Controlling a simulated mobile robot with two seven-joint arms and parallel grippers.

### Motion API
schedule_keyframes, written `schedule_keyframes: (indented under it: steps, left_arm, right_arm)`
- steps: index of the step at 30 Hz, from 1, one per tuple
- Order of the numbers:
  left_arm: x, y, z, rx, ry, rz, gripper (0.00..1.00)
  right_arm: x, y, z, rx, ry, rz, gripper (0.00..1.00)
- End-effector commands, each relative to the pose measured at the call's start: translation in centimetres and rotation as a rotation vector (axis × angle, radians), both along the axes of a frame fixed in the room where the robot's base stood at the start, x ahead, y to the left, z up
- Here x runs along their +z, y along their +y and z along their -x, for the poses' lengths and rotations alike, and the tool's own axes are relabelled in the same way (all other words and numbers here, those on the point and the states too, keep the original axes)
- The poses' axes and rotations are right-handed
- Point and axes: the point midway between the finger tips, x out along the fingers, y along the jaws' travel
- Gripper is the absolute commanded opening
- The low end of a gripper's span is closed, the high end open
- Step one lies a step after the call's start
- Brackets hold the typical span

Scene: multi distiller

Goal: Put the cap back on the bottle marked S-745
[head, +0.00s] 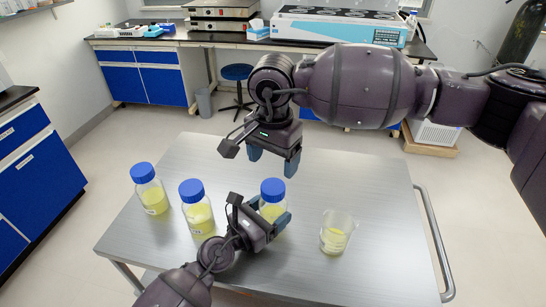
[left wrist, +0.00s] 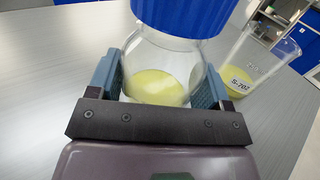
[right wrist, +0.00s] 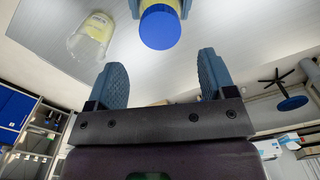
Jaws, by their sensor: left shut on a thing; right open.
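My left gripper (head: 264,213) is shut on a glass bottle (left wrist: 165,68) of pale yellow liquid, standing upright at the table's middle. A blue cap (head: 273,187) sits on its neck; how tightly, I cannot tell. The cap also shows in the left wrist view (left wrist: 185,14) and the right wrist view (right wrist: 160,27). My right gripper (head: 272,161) is open and empty, above and behind this bottle, with its fingers (right wrist: 162,65) apart from the cap. Two similar blue-capped bottles stand to the left, one middle-left (head: 198,212) and one far left (head: 151,193). No bottle label is readable.
The steel table (head: 370,190) is clear at the back and right. A rail (head: 436,245) runs along its right edge.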

Motion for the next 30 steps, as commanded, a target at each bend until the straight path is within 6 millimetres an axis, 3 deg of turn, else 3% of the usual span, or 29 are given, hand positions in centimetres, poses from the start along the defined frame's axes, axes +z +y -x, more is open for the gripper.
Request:
schedule_keyframes:
  steps: [7,21,30]
  left_arm:
    - [0.0,0.0,0.0,0.0,0.0,0.0,0.06]
    - [0.0,0.0,0.0,0.0,0.0,0.0,0.06]
    - [0.0,0.0,0.0,0.0,0.0,0.0,0.06]
  right_arm:
    - [-1.3,0.0,0.0,-0.001,0.001,0.0,0.77]
    - [-7.2,0.0,0.0,-0.002,0.0,0.002,0.77]
    - [-8.0,0.0,0.0,-0.002,-0.001,0.001,0.77]
